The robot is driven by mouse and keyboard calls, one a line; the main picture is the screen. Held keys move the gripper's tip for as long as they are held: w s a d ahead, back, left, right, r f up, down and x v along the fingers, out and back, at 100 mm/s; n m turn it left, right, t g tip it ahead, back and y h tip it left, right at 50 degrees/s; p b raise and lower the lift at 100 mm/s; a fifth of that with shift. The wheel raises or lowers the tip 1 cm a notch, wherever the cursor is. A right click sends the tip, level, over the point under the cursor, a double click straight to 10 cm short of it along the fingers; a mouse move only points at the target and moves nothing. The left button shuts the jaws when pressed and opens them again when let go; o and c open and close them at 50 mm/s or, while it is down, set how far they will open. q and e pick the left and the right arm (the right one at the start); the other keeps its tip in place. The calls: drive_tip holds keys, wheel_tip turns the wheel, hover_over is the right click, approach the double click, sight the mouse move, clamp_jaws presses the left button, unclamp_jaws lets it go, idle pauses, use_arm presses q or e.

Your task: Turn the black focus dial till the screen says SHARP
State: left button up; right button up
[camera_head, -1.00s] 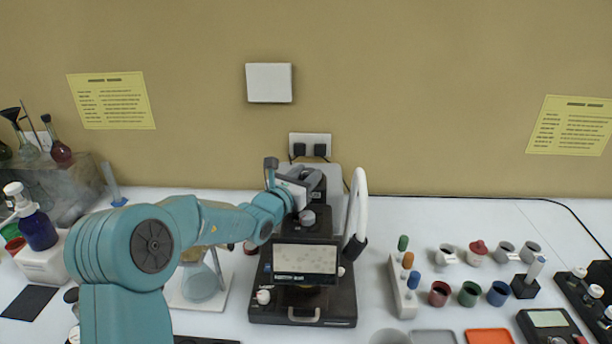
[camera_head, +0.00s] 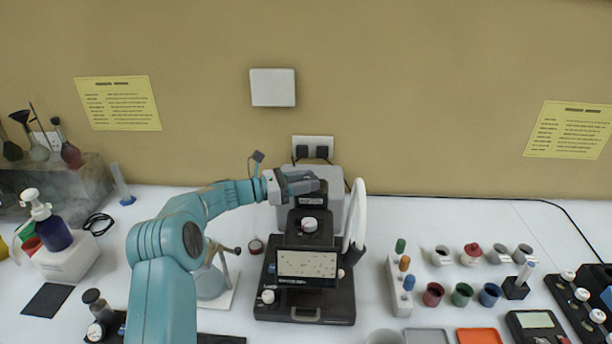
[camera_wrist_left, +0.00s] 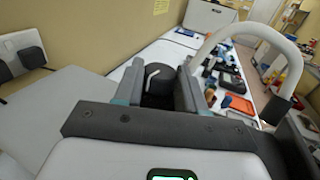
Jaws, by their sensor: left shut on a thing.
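The microscope (camera_head: 335,305) stands on the bench in the head view. Its small screen (camera_head: 307,264) shows a pale field with scattered dark specks; the wording below is too small to read. My left gripper (camera_head: 318,187) reaches in from the left, over the top rear of the microscope. In the left wrist view the left gripper's grey fingers (camera_wrist_left: 160,82) stand on either side of the black dial (camera_wrist_left: 158,90), which has a pale pointer mark, and are shut on it. In the head view the gripper hides the dial. My right gripper is not in view.
A white curved tube (camera_head: 358,215) rises right of the microscope. A rack with coloured-top bottles (camera_head: 400,285) and several small cups (camera_head: 462,295) stand further right. A white stand (camera_head: 212,285) is left, near my arm. The bench's back right is clear.

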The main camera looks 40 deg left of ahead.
use_arm(q)
drive_tip(key=shift+f+m+g+h+p, duration=0.1)
drive_tip(key=shift+m+g+h+p, duration=0.25)
drive_tip(key=shift+m+g+h, duration=0.55)
drive_tip(key=o, duration=1.1)
drive_tip(key=shift+w, duration=0.1)
drive_tip(key=shift+b+v, duration=2.2)
drive_tip(key=shift+v, duration=5.95)
drive_tip(key=shift+f, duration=0.1)
drive_tip(key=shift+c, duration=0.3)
